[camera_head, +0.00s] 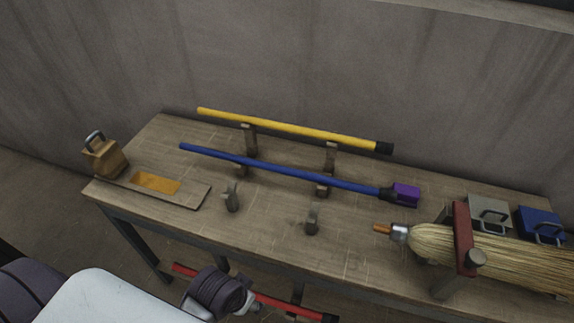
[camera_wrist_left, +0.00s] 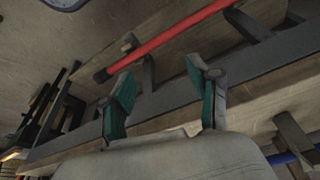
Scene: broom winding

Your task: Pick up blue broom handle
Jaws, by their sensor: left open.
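The blue broom handle (camera_head: 290,171) lies on wooden pegs across the workbench (camera_head: 270,225), with a purple and black end piece (camera_head: 402,194) at its right end. A blue bar at the lower right edge of the left wrist view (camera_wrist_left: 284,158) may be the same handle. My left gripper (camera_wrist_left: 160,75) shows in the left wrist view with its two teal-padded fingers spread and nothing between them. A red handle (camera_wrist_left: 160,42) is beyond the fingertips there. My right gripper is in neither view.
A yellow handle (camera_head: 290,128) lies behind the blue one. A straw broom head (camera_head: 500,254) sits at a red clamp (camera_head: 463,238) on the right. A wooden weight (camera_head: 106,158) and a tray (camera_head: 190,193) are at the left. The red handle (camera_head: 272,296) is below the bench's front edge.

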